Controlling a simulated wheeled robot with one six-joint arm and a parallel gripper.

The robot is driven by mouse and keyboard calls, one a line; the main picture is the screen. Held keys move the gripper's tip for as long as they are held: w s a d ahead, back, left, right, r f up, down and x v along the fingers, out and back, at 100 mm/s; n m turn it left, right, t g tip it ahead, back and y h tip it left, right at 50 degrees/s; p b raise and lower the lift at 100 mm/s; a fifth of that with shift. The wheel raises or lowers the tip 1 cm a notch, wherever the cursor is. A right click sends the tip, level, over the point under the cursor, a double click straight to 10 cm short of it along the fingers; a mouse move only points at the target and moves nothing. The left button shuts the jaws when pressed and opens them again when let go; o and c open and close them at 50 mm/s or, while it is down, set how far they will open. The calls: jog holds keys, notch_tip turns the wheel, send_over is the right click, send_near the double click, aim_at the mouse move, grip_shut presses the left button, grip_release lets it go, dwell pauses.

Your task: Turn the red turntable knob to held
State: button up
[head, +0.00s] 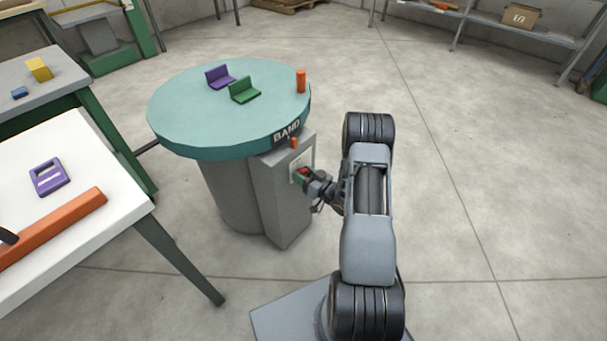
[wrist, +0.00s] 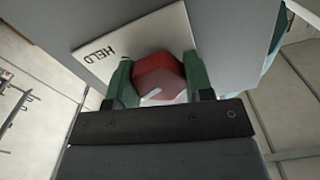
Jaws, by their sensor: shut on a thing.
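The red turntable knob (wrist: 160,78) sits on a pale plate (wrist: 98,50) marked HELD, on the side of the grey control box (head: 278,190). In the wrist view the knob is between the green fingers of my gripper (wrist: 160,82), which is shut on it. A light pointer line on the knob slants toward the lower left of that view. In the head view the knob (head: 303,171) is small and partly covered by my gripper (head: 305,174). The teal turntable (head: 190,110) is above the box.
On the turntable stand a purple bracket (head: 220,77), a green bracket (head: 244,91) and an orange peg (head: 301,81). A small orange part (head: 294,142) is above the plate. A white table (head: 110,190) stands at the left. The floor to the right is clear.

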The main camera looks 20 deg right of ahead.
jog(key=m+p, duration=0.1)
jog(key=m, duration=0.4)
jog(key=shift+m, duration=0.3)
jog(key=m+p, duration=0.1)
jog(key=m, duration=0.3)
jog(key=shift+m, duration=0.7)
jog(key=o, duration=0.9)
jog(key=p+v, duration=0.2)
jog(key=v, duration=1.2)
jog(key=shift+a+p, duration=0.1)
jog(key=shift+p, duration=0.2)
